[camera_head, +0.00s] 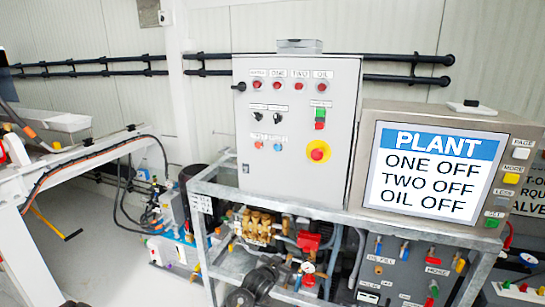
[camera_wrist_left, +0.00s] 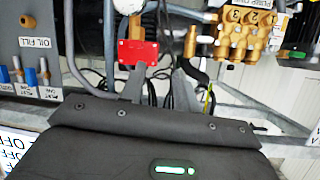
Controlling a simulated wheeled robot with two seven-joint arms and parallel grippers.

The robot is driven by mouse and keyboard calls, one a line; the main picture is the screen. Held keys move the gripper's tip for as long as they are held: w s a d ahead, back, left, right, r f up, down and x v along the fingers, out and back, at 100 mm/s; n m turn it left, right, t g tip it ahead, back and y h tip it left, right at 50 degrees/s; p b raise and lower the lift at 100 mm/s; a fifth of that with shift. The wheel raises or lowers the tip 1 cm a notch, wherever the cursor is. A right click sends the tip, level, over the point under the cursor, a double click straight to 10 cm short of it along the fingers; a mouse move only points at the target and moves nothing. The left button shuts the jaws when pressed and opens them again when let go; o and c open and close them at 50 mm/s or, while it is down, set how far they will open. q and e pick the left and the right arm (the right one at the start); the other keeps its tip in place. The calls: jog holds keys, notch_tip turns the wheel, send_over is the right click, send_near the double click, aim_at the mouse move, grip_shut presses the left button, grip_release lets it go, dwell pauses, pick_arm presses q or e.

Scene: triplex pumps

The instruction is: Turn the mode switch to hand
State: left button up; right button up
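The grey control cabinet (camera_head: 245,165) stands upright in the head view. Two small black selector switches, a left one (camera_head: 258,114) and a right one (camera_head: 277,118), sit mid-panel; their labels and pointer positions are too small to read, so I cannot tell which is the mode switch. My left gripper (camera_head: 285,270) is low in front of the pump frame, below and apart from the panel. In the left wrist view its dark fingers (camera_wrist_left: 158,85) stand apart with nothing held between them. My right gripper is not in view.
A screen (camera_head: 435,170) reads PLANT, ONE OFF, TWO OFF, OIL OFF. A red and yellow stop button (camera_head: 318,151) and a black side handle (camera_head: 239,87) are on the cabinet. Brass pump parts (camera_head: 258,226) and a red block (camera_wrist_left: 138,51) lie near my gripper, among metal frame bars.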

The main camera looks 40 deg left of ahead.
pick_arm(q)
jog(key=w+a+r+n+t+y, duration=0.1)
jog(key=a+r+t, duration=0.1)
jog(key=r, duration=0.9)
jog(key=w+a+r+t+y, duration=0.1)
jog(key=w+r+t, duration=0.1)
jog(key=r, duration=0.9)
jog(key=n+t+y, duration=0.2)
jog(key=t, duration=0.2)
send_near(275, 117)
jog(key=p+x, duration=0.4)
jog(key=x, duration=0.2)
jog(key=shift+w+r, duration=0.3)
jog(key=shift+r, duration=0.05)
jog(key=shift+w+a+r+p, duration=0.1)
jog(key=shift+w+p, duration=0.1)
jog(key=shift+w, duration=0.15)
jog(key=shift+w+a+r+p, duration=0.1)
jog(key=shift+w+a+p, duration=0.05)
jog(key=shift+w, duration=0.2)
grip_shut()
jog(key=shift+a, duration=0.1)
